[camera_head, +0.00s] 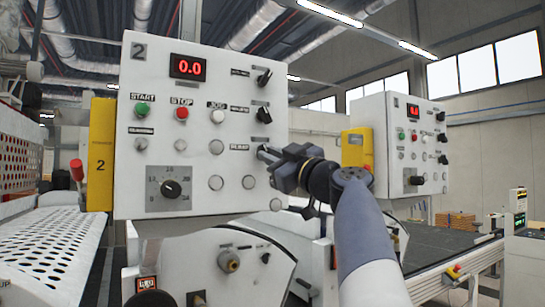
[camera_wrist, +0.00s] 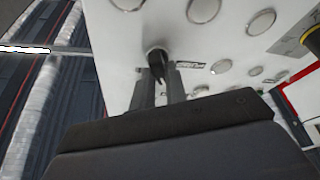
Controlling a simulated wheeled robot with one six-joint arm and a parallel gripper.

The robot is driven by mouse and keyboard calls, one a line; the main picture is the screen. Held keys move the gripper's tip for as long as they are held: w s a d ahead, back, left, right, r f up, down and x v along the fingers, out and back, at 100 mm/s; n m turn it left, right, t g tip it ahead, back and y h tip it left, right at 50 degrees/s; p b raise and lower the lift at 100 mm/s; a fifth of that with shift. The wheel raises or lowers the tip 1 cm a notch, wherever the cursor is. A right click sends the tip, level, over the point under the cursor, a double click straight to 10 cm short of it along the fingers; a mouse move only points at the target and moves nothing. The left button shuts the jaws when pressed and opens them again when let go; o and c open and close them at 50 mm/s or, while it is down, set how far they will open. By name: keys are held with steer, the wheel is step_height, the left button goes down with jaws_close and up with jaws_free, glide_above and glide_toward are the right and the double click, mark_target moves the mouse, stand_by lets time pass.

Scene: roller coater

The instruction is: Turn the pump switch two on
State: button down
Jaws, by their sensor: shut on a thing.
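The control panel marked 2 (camera_head: 205,185) fills the middle of the head view. A column of black rotary switches runs down its right side: a top switch (camera_head: 264,77), a middle switch (camera_head: 263,114) and a lower one mostly hidden behind my gripper (camera_head: 267,154). My gripper reaches in from the right at that lower switch. In the wrist view, the black switch knob (camera_wrist: 157,60) sits between the two fingertips of my gripper (camera_wrist: 160,82), which are shut on it.
The panel has a red display (camera_head: 188,67) reading 0.0, a green start button (camera_head: 142,110), a red stop button (camera_head: 181,113) and a large dial (camera_head: 171,188). A yellow box (camera_head: 101,155) stands at its left edge. A similar second panel (camera_head: 402,140) stands behind, right.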

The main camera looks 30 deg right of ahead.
steer(key=shift+a+f+m+b, duration=0.1)
steer(key=shift+m+b, duration=0.2)
steer(key=shift+m, duration=0.1)
steer(key=m+h, duration=0.2)
steer(key=m, duration=0.2)
steer(key=m+h, duration=0.2)
steer(key=m, duration=0.2)
steer(key=m+t+h, duration=0.1)
steer(key=m+h, duration=0.1)
steer(key=m, duration=0.2)
steer(key=shift+a+r+h, duration=0.25)
steer(key=shift+a+h, duration=0.05)
steer(key=m+h+p, duration=0.1)
steer(key=m, duration=0.1)
steer(key=shift+m+p, duration=0.35)
steer(key=shift+m, duration=0.05)
steer(key=shift+m+g+h+p, duration=0.35)
steer(key=shift+m+p, duration=0.2)
steer(key=shift+m, duration=0.25)
steer(key=shift+f+h, duration=0.15)
steer(key=shift+h, duration=0.1)
